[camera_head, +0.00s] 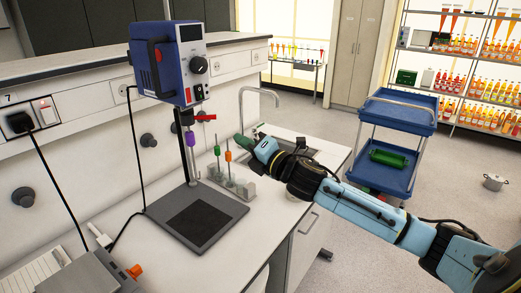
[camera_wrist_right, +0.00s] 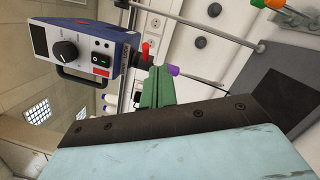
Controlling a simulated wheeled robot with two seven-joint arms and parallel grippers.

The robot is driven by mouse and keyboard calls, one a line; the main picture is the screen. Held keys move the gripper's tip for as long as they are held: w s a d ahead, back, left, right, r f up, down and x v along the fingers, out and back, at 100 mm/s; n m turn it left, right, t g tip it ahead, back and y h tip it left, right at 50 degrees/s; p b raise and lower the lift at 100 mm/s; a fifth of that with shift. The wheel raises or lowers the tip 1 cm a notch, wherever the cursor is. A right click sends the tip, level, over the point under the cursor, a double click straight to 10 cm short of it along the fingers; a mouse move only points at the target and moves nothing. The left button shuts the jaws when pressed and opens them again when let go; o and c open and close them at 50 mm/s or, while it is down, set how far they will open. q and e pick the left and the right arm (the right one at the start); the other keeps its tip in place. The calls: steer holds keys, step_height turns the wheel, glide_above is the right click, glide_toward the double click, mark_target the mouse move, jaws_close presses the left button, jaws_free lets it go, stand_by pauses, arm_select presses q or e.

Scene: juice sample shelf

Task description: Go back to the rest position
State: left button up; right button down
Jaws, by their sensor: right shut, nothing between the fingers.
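My right arm (camera_head: 350,200) reaches in from the right over the bench. Its green-fingered right gripper (camera_head: 241,141) is above the bench near the sink, shut and empty. In the right wrist view the green fingers (camera_wrist_right: 156,88) are together, with nothing between them. The gripper is to the right of the blue stirrer unit (camera_head: 170,62) and its stand, apart from them in the head view. My left gripper is not in view.
A purple-topped tool (camera_head: 191,139) is at the stand above a dark plate (camera_head: 197,222). Green-topped (camera_head: 217,151) and orange-topped (camera_head: 228,157) tools stand beside it in a small rack. A blue cart (camera_head: 398,112) stands beyond my arm. Floor beyond is mostly open.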

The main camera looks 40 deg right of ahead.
steer(key=shift+s+d+f+b, duration=0.15)
steer(key=shift+s+d+b, duration=0.05)
steer(key=shift+s+d, duration=0.5)
steer(key=shift+s+d+f+b, duration=0.2)
steer(key=shift+s+d, duration=0.3)
steer(key=shift+d, duration=0.25)
